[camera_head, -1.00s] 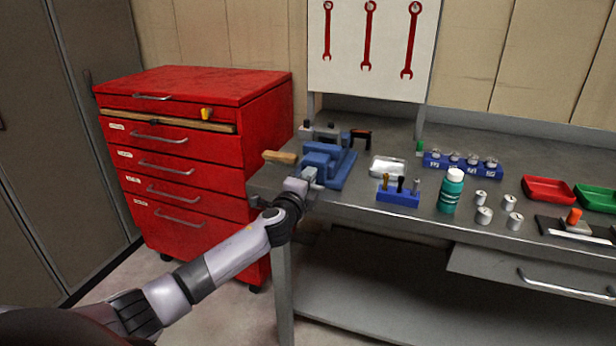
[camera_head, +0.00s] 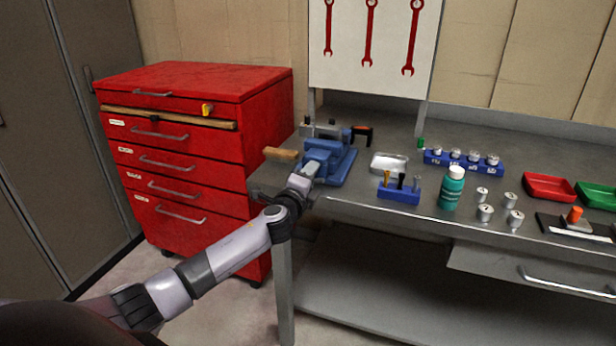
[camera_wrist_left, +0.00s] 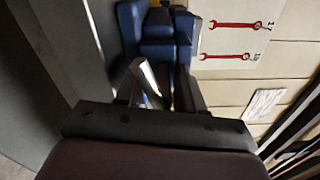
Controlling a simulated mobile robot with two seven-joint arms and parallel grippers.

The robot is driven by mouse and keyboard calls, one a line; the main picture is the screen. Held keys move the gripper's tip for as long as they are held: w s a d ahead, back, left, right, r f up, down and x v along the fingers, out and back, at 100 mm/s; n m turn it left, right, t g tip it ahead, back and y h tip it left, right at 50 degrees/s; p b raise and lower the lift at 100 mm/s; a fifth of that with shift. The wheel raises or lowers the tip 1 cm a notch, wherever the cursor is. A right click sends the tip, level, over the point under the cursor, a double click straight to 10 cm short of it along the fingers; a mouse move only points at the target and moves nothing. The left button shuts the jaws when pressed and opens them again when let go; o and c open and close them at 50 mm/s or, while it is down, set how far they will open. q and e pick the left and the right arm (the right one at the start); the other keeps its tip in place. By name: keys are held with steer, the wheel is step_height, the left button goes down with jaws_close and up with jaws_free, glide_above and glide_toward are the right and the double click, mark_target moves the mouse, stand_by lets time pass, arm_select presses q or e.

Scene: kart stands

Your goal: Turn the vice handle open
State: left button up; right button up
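The blue vice (camera_head: 330,160) stands on the left end of the workbench; it also shows at the top of the left wrist view (camera_wrist_left: 158,50). My left gripper (camera_head: 309,170) is right at the vice's front, partly covering it. In the left wrist view, the gripper's fingers (camera_wrist_left: 162,92) are apart, with a pale metal bar (camera_wrist_left: 146,76), which looks like the vice handle, between them. I cannot tell whether either finger touches it. In the head view the handle is hidden behind my gripper. My right gripper is not in view.
A wooden-handled tool (camera_head: 281,153) juts over the bench's left edge, beside my gripper. A red drawer cabinet (camera_head: 195,85) stands at left. A blue tool holder (camera_head: 398,195), metal tray (camera_head: 389,163) and green bottle (camera_head: 452,187) are to the vice's right.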

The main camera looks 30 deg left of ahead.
arm_select(q)
steer(key=shift+d+r, duration=0.2)
stand_by(0.3)
steer(key=shift+s+d, duration=0.1)
steer(key=shift+s, duration=0.3)
steer(key=v, duration=0.6)
steer(key=shift+s, duration=0.1)
steer(key=shift+c, duration=0.2)
